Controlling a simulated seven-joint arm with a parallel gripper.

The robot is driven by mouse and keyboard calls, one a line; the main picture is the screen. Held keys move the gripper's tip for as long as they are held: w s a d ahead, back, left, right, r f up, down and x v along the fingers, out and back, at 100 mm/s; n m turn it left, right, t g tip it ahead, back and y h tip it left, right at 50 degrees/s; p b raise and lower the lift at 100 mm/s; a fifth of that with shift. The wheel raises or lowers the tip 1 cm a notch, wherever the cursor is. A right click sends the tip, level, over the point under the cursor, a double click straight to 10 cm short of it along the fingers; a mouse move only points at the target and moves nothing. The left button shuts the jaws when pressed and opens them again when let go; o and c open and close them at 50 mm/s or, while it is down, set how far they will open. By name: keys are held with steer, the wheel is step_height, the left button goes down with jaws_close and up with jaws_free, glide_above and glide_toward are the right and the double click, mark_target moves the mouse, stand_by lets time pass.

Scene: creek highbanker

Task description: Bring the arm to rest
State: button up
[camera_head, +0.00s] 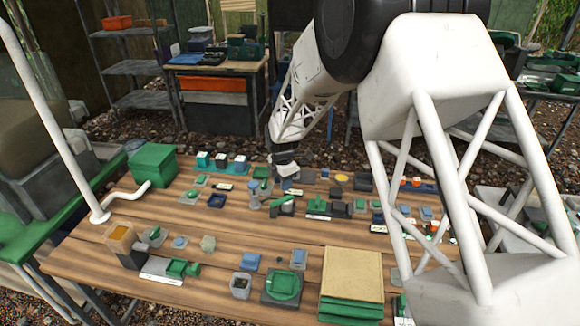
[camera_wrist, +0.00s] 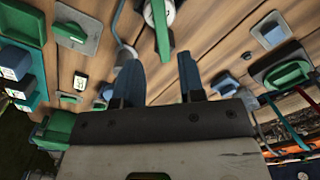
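My gripper (camera_head: 287,170) is above the far middle of the wooden table (camera_head: 225,245), reached by my white lattice arm from the upper right. In the wrist view, my gripper (camera_wrist: 160,68) has its two dark blue fingers spread apart with a gap between them. No held object shows in that gap. A green-topped part (camera_wrist: 160,28) lies on the table beyond the fingertips. Whether the fingers touch anything below is hard to tell in the head view, where they are small and partly dark.
Many small parts crowd the table around my gripper. A green box (camera_head: 152,163) and a white bent pipe (camera_head: 125,200) are at the left. A tan-topped green stack (camera_head: 352,275) stands at the front right. Bare planks show at front left. A workbench (camera_head: 215,70) stands behind.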

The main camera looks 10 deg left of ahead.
steer(key=s+d+r+m+t, duration=0.1)
steer(key=s+d+r+m, duration=0.6)
steer(key=d+r, duration=0.4)
steer(key=s+d+r+m, duration=0.6)
steer(key=s+d+r, duration=0.3)
steer(key=d+r, duration=0.2)
steer(key=s+d+r+m, duration=0.1)
steer(key=s+d+m, duration=0.3)
steer(key=s, duration=0.5)
steer(key=s+d+r+m+t, duration=0.1)
steer(key=s+d+m, duration=0.3)
steer(key=s, duration=0.6)
steer(key=s+d+r+m, duration=0.2)
steer(key=s+d+m, duration=0.3)
steer(key=s, duration=0.4)
steer(key=shift+s+r+m+t, duration=0.3)
steer(key=shift+r+m, duration=0.05)
steer(key=shift+m, duration=0.05)
